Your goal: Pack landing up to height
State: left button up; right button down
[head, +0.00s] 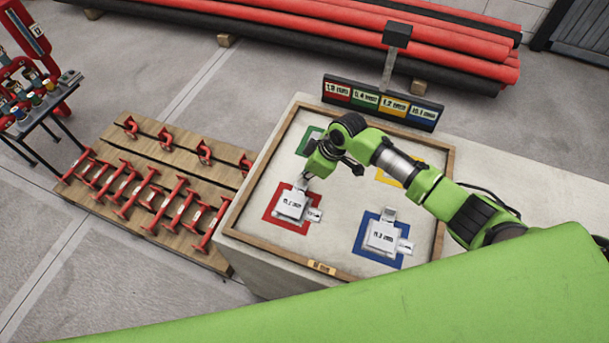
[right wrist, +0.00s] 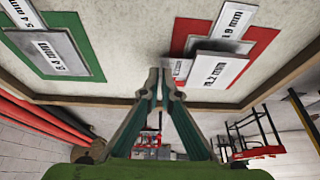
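A wood-rimmed tray (head: 229,208) holds red (head: 270,214), green (head: 305,140), yellow (head: 385,178) and blue (head: 360,240) squares. On the red square lie grey plates; the upper one (head: 290,205) seems to read 1.2 mm, and a 1.9 mm label (right wrist: 234,18) shows beyond it in the right wrist view. Grey plates (head: 382,237) with tabs also lie on the blue square. Plates marked 5.4 mm (right wrist: 58,52) lie on the green square. My right gripper (right wrist: 160,76) is beside the red-square plates' tab (right wrist: 180,68), its fingertips almost together, nothing visible between them. My left gripper is out of view.
A sign (head: 382,103) behind the tray carries red, green, yellow and blue thickness labels. A wooden pallet (head: 100,207) with several red brackets stands to the left. Red and black pipes (head: 330,35) lie behind. A stand with red parts (head: 40,105) is at far left.

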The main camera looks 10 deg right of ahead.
jog(key=shift+f+b, duration=0.3)
jog(key=shift+f, duration=0.25)
jog(key=c, duration=2.2)
grip_release()
jog(key=v, duration=1.2)
jog(key=shift+s+a, duration=0.1)
jog(key=shift+s, duration=0.05)
